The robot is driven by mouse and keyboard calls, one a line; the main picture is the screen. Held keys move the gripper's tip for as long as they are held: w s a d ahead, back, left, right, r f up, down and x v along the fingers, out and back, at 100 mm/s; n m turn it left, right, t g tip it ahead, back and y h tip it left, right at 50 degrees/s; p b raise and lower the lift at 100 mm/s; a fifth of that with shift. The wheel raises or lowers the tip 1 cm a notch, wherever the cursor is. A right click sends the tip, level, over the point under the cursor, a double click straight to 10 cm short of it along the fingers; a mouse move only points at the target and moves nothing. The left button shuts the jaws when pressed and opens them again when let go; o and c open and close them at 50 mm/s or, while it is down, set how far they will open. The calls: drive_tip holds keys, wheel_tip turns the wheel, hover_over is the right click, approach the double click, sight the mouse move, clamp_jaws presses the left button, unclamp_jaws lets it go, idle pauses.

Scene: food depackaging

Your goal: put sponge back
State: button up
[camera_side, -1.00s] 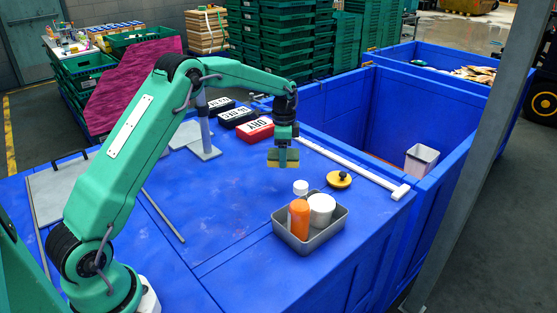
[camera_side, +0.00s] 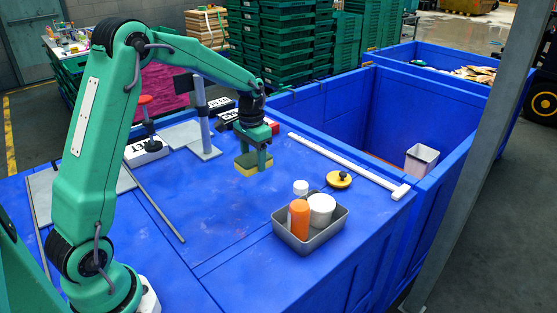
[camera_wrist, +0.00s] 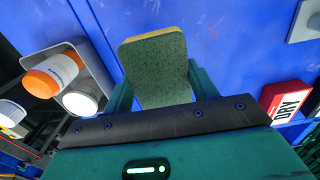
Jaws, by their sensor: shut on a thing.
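The sponge (camera_side: 250,168) is a small block with a yellow face and a green face. My gripper (camera_side: 257,156) is shut on it and holds it above the blue worktop, left of the metal tray. In the wrist view the sponge (camera_wrist: 156,62) shows its speckled green face and a yellow edge, between the two fingers of my gripper (camera_wrist: 160,85).
A red block marked DRY (camera_wrist: 287,101) lies beyond my gripper. A block marked WET (camera_side: 146,153) sits left, beside a red-topped post (camera_side: 146,110). A grey post (camera_side: 201,112) stands on a plate.

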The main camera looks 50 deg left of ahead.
drive_tip(key=shift+s, duration=0.2)
hover_over(235, 179)
wheel_tip(235, 179, down, 7)
drive_tip(key=shift+s, duration=0.1)
drive_tip(key=shift+f, duration=2)
drive_tip(key=shift+f, duration=0.15)
drive_tip(key=o, duration=0.9)
